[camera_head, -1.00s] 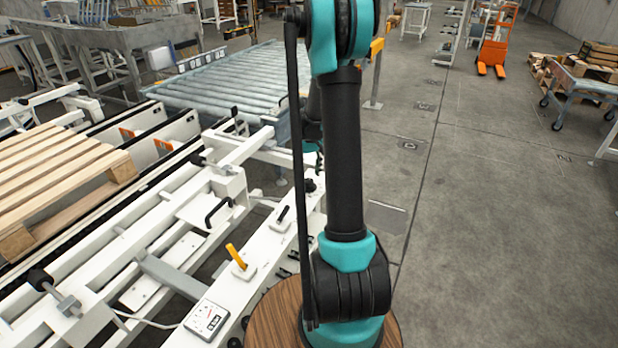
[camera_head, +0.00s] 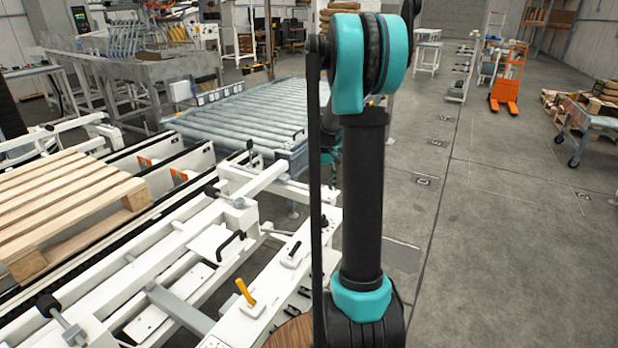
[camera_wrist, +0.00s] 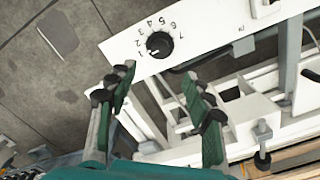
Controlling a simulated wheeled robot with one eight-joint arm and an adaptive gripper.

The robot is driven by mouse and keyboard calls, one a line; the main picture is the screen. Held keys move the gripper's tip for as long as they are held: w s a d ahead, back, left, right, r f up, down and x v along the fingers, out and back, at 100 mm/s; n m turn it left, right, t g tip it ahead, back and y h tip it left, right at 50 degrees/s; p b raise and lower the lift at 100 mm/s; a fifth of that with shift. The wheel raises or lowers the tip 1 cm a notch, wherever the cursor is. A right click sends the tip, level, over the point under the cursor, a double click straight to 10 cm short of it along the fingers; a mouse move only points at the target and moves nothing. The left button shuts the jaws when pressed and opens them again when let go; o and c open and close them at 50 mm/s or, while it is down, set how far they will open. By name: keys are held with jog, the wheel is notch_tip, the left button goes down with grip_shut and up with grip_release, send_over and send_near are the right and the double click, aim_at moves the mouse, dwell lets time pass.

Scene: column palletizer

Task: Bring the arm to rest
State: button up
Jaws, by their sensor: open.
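My gripper (camera_wrist: 160,95) is open in the wrist view, its two green-padded fingers spread apart with nothing between them. Beyond the fingertips is a white machine panel with a black numbered dial (camera_wrist: 159,44). Whether the fingers touch the panel cannot be told, but no contact shows. In the head view my teal and black arm stands upright right of the middle; my gripper is hidden there behind the arm.
The white conveyor frame with a yellow-orange lever (camera_head: 245,292) and a black handle (camera_head: 229,245) lies left of my arm. A wooden pallet (camera_head: 62,212) sits on it. A roller conveyor (camera_head: 250,118) is behind. Open grey floor (camera_head: 500,250) lies right, with an orange pallet jack (camera_head: 507,80) far back.

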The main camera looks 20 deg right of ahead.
jog(key=s+a+f+t, duration=0.1)
jog(key=s+a, duration=0.3)
jog(key=s, duration=0.5)
jog(key=s+a+f+m+t, duration=0.1)
jog(key=s+a, duration=0.3)
jog(key=s, duration=0.5)
jog(key=s+a+f+t, duration=0.2)
jog(key=s+a, duration=0.1)
jog(key=s, duration=0.5)
jog(key=shift+s+a+f, duration=0.3)
jog(key=shift+s+a, duration=0.1)
